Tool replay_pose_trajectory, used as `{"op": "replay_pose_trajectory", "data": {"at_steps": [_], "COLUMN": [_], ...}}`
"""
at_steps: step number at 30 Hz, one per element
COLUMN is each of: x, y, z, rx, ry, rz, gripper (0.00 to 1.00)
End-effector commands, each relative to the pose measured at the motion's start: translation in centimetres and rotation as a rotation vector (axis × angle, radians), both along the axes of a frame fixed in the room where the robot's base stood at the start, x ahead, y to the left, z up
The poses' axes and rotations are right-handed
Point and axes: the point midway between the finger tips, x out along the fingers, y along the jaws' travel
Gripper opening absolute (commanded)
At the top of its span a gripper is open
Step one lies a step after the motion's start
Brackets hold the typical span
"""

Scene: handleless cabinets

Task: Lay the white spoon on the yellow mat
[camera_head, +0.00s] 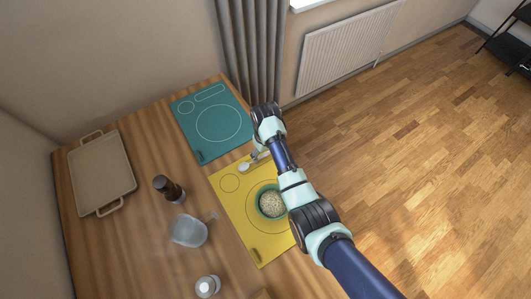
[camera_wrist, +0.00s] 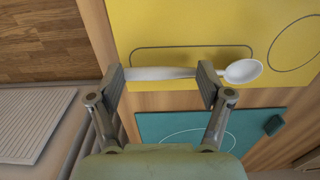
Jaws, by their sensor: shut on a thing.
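The white spoon (camera_wrist: 243,71) is in my gripper (camera_wrist: 161,82). In the wrist view its handle spans between the two fingers and its bowl sticks out past the right finger. The spoon also shows in the head view (camera_head: 244,166), over the far end of the yellow mat (camera_head: 227,203). In the wrist view the spoon lies across the yellow mat's (camera_wrist: 200,22) edge strip, beside a printed rounded outline. I cannot tell whether it touches the mat. In the head view my arm hides part of the mat's right side.
A green bowl of grain (camera_head: 271,202) stands on the yellow mat. A teal mat (camera_head: 212,122) lies beyond it. A dark-topped bottle (camera_head: 168,188), a glass jug (camera_head: 188,231), a small jar (camera_head: 207,286) and a beige tray (camera_head: 102,172) stand to the left.

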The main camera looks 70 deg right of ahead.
Motion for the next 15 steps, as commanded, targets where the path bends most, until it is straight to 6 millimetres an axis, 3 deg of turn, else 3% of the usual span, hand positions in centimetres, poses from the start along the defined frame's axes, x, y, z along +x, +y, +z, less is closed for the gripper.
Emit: {"op": "replay_pose_trajectory", "data": {"at_steps": [10, 11, 14, 15], "x": [0.01, 0.01, 0.01, 0.01], "y": [-0.01, -0.01, -0.01, -0.01], "z": [-0.42, -0.42, -0.43, -0.43], "rx": [0.000, 0.000, 0.000, 0.000], "ry": [0.000, 0.000, 0.000, 0.000], "rz": [0.000, 0.000, 0.000, 0.000], "gripper": [0.51, 0.83, 1.00, 1.00]}}
